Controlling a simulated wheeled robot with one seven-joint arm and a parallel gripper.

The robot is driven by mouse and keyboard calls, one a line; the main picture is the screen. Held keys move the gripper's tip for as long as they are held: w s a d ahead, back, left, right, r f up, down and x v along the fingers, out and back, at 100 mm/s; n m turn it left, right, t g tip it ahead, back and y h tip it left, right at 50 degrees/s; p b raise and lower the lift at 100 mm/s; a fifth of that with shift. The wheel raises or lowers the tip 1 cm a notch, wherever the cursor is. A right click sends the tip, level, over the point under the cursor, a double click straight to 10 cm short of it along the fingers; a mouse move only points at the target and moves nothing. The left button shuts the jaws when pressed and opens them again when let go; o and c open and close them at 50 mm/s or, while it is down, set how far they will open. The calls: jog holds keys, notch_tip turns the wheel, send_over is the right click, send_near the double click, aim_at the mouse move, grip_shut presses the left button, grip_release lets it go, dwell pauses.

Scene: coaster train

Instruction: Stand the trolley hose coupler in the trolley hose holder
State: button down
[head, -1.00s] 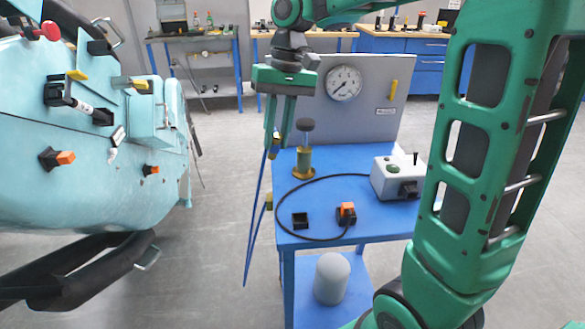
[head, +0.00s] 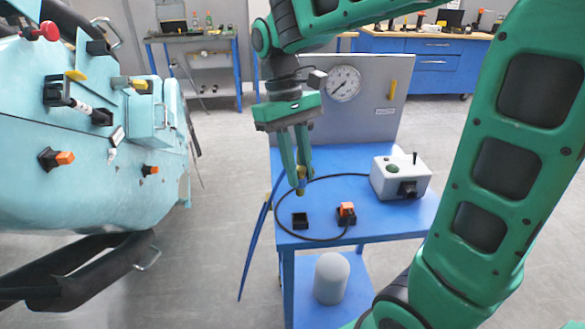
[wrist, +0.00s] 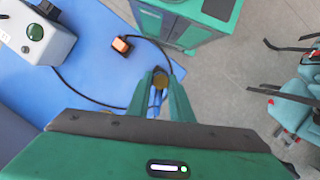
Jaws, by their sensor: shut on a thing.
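My gripper (head: 301,181) points down over the left part of the blue trolley top. It is shut on a small brass-coloured piece, which I take as the trolley hose coupler (head: 301,187); it also shows between the fingertips in the wrist view (wrist: 159,80). The brass stand with a dark top, possibly the trolley hose holder, is hidden behind my fingers in the head view. I cannot tell whether the coupler touches it.
An empty black socket (head: 300,220) and an orange plug (head: 347,211) with a black cable sit on the trolley's front part. A grey box (head: 400,178) stands right, and an upright panel with a gauge (head: 344,83) stands behind. The teal train (head: 80,180) is at left.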

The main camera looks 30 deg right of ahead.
jog(key=shift+r, duration=0.15)
jog(key=shift+s+f, duration=0.1)
jog(key=shift+f, duration=2.8)
jog(key=shift+f, duration=1.55)
jog(key=c, duration=1.5)
grip_release()
jog(key=shift+r, duration=0.15)
jog(key=v, duration=1)
jog(key=shift+r, duration=0.25)
